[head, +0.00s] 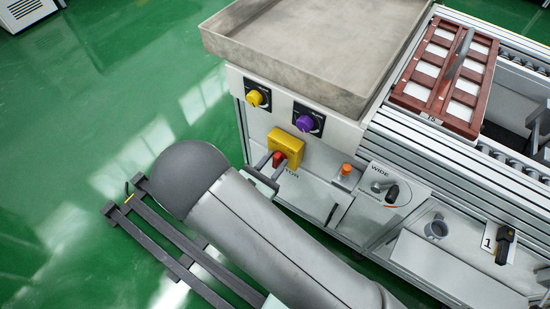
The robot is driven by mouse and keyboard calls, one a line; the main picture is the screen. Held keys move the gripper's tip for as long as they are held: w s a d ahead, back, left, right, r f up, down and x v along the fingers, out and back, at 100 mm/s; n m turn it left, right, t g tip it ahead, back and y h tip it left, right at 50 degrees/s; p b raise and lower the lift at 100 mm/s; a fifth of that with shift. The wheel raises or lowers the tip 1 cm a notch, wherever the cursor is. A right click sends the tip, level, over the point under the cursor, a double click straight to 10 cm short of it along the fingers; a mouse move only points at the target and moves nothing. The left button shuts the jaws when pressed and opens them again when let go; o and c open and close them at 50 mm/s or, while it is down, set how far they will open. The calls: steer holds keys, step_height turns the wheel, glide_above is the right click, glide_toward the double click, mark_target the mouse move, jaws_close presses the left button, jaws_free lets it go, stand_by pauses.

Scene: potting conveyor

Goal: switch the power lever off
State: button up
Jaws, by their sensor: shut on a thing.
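A red handle (280,155) sits on a yellow box (287,146) on the front of the grey cabinet; I take it as the power lever. A label below it is partly hidden, with only its last letters showing. My gripper (271,162) comes from below, its two thin fingers at the red handle and shut on it. My arm hides part of the cabinet front below. The exact angle of the handle is hard to tell.
Above are a yellow knob (254,98) and a purple knob (305,122). To the right are an orange button (346,169), a black lever marked WIDE (392,194) and a black handle (505,246) by a 1 plate. A metal tray (310,50) tops the cabinet.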

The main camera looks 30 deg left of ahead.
steer(key=shift+a+f+n+p, duration=0.15)
steer(key=shift+n+p, duration=0.8)
steer(key=shift+n, duration=1)
steer(key=shift+a+n+p, duration=0.25)
steer(key=shift+n+p, duration=0.7)
steer(key=shift+n, duration=1)
steer(key=o, duration=0.6)
steer(key=s+a, duration=0.1)
steer(key=s, duration=1.6)
steer(key=shift+s+p, duration=0.25)
steer(key=shift+p, duration=0.1)
steer(key=shift+a, duration=0.1)
